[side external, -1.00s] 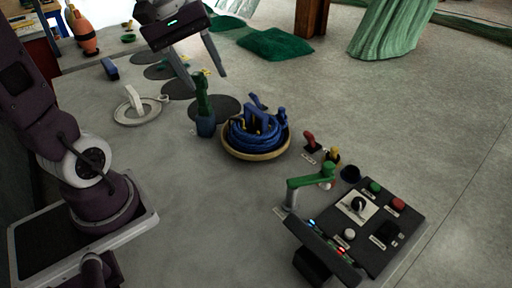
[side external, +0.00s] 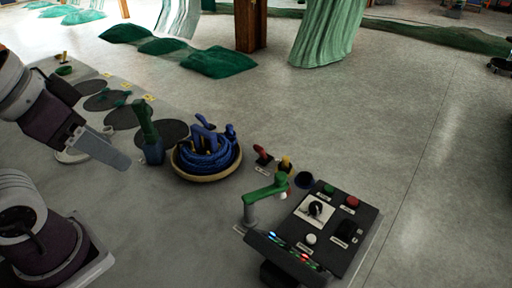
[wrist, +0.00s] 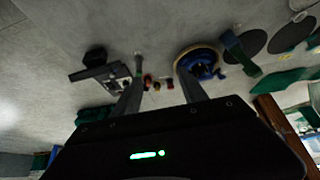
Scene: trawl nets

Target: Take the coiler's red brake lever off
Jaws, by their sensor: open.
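The red brake lever (side external: 262,154) stands on a small dark base with a white label, between the blue rope coil and the control panel. It looks small and red in the wrist view (wrist: 170,83), between the fingers' lines. A yellow lever (side external: 286,164) stands beside it. The coiler (side external: 178,172), a round tan-rimmed tub of blue rope, is left of the red lever. My gripper (wrist: 159,76) is open and empty, its two fingers apart in the wrist view. In the side view it is at the left, well away from the lever; only one finger shows clearly.
A green-and-blue upright tool (side external: 150,133) stands left of the coiler. Dark round discs (side external: 122,117) lie behind it. Open floor lies to the right.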

